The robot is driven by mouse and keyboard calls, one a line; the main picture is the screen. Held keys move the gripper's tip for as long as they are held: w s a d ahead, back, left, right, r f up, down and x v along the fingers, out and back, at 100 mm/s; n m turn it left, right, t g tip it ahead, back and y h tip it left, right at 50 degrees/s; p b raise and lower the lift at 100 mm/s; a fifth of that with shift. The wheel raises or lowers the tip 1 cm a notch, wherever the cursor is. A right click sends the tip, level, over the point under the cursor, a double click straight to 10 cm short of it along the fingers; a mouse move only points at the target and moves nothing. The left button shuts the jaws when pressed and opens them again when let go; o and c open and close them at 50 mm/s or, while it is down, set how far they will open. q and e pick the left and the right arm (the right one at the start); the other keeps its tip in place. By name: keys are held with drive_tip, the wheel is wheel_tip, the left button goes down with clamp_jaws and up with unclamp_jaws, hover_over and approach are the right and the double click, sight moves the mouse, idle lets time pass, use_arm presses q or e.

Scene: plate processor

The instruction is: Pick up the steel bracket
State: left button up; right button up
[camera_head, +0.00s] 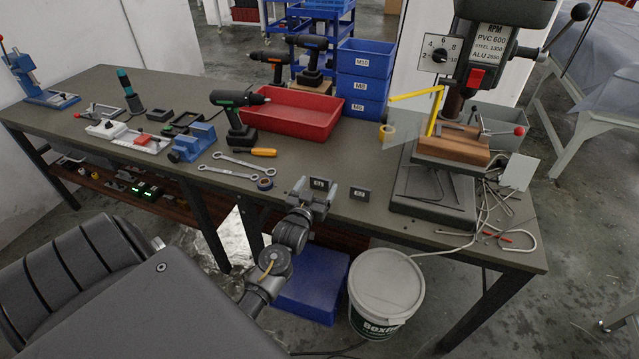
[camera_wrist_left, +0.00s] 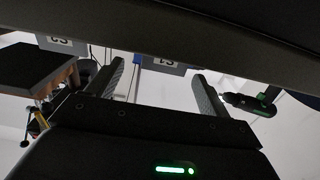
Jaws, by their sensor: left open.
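I cannot surely tell which piece is the steel bracket. Two small dark upright plates stand at the bench's front edge: one marked S1 (camera_head: 319,184) and one that seems marked S2 (camera_head: 360,194). My left gripper (camera_head: 315,194) is open at the front edge, by the S1 plate. In the left wrist view, which looks upside down, the S1 plate (camera_wrist_left: 165,64) shows between the two spread fingers of the left gripper (camera_wrist_left: 167,70). I see nothing gripped. A second labelled plate (camera_wrist_left: 62,44) is left of the fingers there. My right gripper is not in view.
The drill press (camera_head: 432,205) with a wooden block (camera_head: 450,152) stands to the right. A red tray (camera_head: 295,113), a cordless drill (camera_head: 238,108), wrenches (camera_head: 235,174) and a blue vise (camera_head: 194,141) lie around. A white bucket (camera_head: 386,285) stands on the floor in front.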

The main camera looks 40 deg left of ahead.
sight(319, 179)
use_arm(q)
drive_tip(key=x, duration=0.3)
drive_tip(key=p+x, duration=0.1)
drive_tip(key=shift+w+a+r, duration=0.15)
drive_tip(key=shift+w+a, duration=0.15)
drive_tip(key=shift+a, duration=0.1)
drive_tip(key=shift+w+a, duration=0.1)
drive_tip(key=shift+w, duration=0.1)
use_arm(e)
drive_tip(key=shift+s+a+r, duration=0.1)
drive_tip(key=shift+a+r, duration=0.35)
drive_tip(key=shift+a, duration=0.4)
use_arm(q)
drive_tip(key=shift+c, duration=0.3)
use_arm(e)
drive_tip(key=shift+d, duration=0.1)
use_arm(q)
drive_tip(key=shift+c, duration=1.1)
drive_tip(key=c, duration=1.1)
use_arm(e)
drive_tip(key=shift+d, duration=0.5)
use_arm(q)
drive_tip(key=shift+o, duration=0.2)
drive_tip(key=shift+r, duration=0.15)
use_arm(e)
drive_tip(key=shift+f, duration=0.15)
